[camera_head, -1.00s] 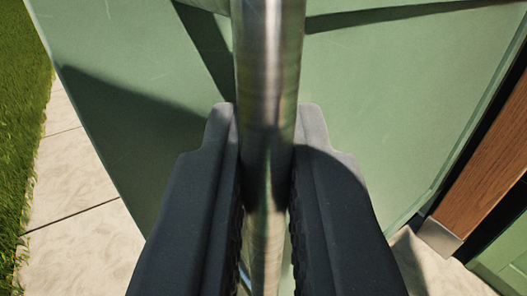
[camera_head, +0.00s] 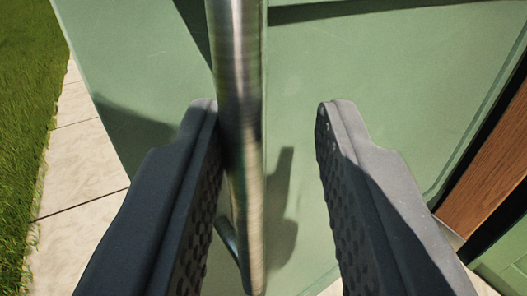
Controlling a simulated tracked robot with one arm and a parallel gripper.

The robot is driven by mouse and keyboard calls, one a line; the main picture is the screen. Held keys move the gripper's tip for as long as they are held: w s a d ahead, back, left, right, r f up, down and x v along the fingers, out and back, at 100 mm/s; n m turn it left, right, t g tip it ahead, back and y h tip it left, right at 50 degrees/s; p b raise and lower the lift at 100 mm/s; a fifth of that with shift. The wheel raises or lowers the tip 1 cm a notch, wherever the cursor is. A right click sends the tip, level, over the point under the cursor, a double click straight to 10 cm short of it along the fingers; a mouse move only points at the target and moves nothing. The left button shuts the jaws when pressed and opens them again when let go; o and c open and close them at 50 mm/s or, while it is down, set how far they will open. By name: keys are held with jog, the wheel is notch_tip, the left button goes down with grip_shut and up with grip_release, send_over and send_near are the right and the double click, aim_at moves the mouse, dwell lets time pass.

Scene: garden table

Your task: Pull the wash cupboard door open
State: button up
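The wash cupboard door (camera_head: 350,110) is a pale green panel that fills the middle of the view. It stands at an angle, with a dark gap along its right edge. A round metal bar handle (camera_head: 240,120) runs up and down in front of it. My gripper (camera_head: 268,110) is open around the handle. The handle is close to the left finger and well clear of the right finger; I cannot tell if it touches the left one.
A brown wooden part (camera_head: 490,165) and more green cupboard surface show at the right, past the door's edge. Pale paving (camera_head: 85,190) lies below left, with grass (camera_head: 30,110) beyond it.

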jog(key=shift+d, duration=0.1)
dwell(0.3)
jog(key=s+p, duration=0.5)
jog(key=s, duration=0.8)
jog(key=shift+s+d+p, duration=0.3)
jog(key=shift+s+d, duration=0.05)
dwell(0.5)
